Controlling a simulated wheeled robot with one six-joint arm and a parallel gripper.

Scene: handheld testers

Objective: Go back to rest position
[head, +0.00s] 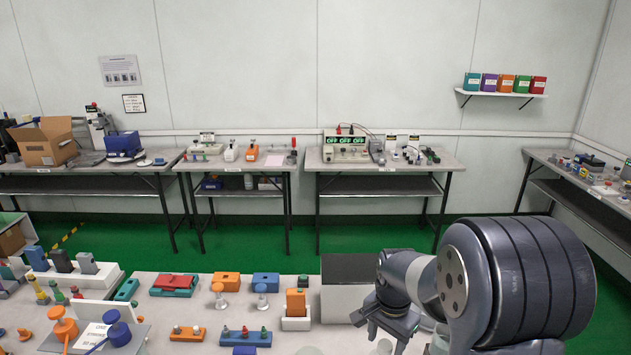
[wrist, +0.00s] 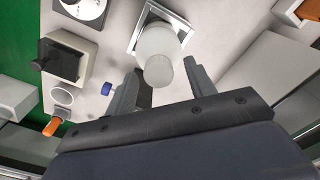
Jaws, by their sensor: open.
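My gripper (head: 372,322) is over the right part of the near bench in the head view, beside a dark-topped grey box. In the wrist view my gripper (wrist: 161,78) shows two grey fingers spread apart. A white rounded cylinder (wrist: 158,48) stands in a square light frame just beyond and between the fingertips. The fingers are not closed on it, and I cannot tell the exact gap. My arm's thick dark links fill the lower right of the head view.
The grey box (head: 348,300) stands left of my gripper. Orange and blue testers (head: 265,282) and small-knobbed blocks (head: 246,337) crowd the near bench. In the wrist view, a black-knobbed box (wrist: 70,58) and an orange-tipped piece (wrist: 51,128) lie left. Green floor separates the back tables.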

